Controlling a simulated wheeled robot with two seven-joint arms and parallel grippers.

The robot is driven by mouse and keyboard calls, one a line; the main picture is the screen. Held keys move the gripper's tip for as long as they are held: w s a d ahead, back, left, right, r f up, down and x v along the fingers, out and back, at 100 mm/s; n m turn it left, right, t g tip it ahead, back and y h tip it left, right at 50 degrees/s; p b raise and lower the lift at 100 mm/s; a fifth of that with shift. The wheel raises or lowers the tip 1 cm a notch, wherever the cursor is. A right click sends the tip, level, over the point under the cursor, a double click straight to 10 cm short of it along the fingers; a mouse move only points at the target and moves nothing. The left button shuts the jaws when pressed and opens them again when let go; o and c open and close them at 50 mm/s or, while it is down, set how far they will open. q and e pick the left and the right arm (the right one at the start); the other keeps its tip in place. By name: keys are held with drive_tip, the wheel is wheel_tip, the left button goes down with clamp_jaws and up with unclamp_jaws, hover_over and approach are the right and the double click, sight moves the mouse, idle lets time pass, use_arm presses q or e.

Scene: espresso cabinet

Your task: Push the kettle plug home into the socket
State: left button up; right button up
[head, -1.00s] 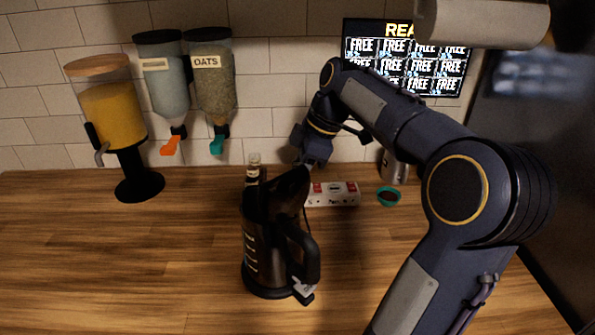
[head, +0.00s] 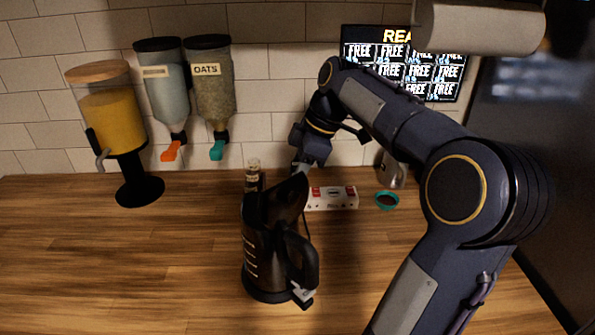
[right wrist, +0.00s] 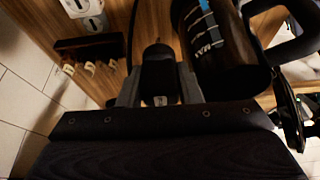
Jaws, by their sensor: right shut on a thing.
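The black kettle (head: 265,240) stands upright on the wooden counter, its handle to the right. It also shows close beside the fingers in the right wrist view (right wrist: 215,50). My right gripper (head: 300,170) is behind the kettle, left of the white power strip (head: 332,198) with red switches. In the right wrist view my right gripper (right wrist: 158,90) is shut on a black plug (right wrist: 158,72). The plug appears apart from the white strip (right wrist: 85,12), seen at the upper left there. The kettle hides the plug in the head view. My left gripper is out of view.
A small teal bowl (head: 387,200) and a metal canister (head: 392,170) stand right of the strip. A bottle (head: 253,173) is behind the kettle. A juice dispenser (head: 115,125) stands at left; two wall dispensers hang beside it. The front left counter is clear.

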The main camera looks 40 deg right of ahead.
sight(294, 163)
drive_tip(key=shift+r+p, duration=1.4)
drive_tip(key=shift+r, duration=0.3)
